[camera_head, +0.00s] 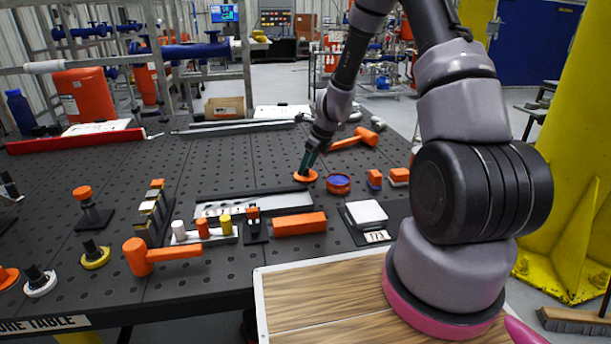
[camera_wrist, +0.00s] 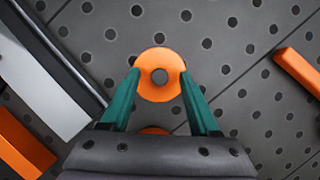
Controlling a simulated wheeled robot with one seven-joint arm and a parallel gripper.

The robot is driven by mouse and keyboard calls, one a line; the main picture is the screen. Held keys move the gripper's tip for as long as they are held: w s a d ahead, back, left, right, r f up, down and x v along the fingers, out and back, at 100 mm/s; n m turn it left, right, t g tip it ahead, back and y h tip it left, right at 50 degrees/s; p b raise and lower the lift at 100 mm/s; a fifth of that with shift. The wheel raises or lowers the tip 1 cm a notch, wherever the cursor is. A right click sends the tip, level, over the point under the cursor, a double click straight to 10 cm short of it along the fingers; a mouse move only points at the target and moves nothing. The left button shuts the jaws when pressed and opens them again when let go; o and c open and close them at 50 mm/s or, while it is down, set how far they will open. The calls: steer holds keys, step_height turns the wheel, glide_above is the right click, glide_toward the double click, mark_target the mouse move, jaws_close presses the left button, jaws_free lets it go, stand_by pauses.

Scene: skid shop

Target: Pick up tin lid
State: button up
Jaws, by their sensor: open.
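The tin lid appears to be the flat orange disc (camera_head: 305,177) with a dark round centre, lying on the dark perforated table. In the wrist view the lid (camera_wrist: 159,55) sits between the fingertips. My gripper (camera_head: 309,165) points down over the lid. Its green fingers are open, one on each side of the lid in the wrist view (camera_wrist: 160,77), and I cannot tell whether they touch it. A round orange tin (camera_head: 338,185) with a blue top stands just right of the lid. Another orange edge (camera_wrist: 155,130) shows between the fingers, mostly hidden by my gripper's body.
A metal rail tray (camera_head: 265,205) lies left of the lid, with an orange block (camera_head: 300,224) in front. Small orange blocks (camera_head: 375,178) and an orange mallet (camera_head: 358,138) lie to the right and behind.

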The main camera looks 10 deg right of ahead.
steer(key=shift+f, duration=0.15)
jaws_close()
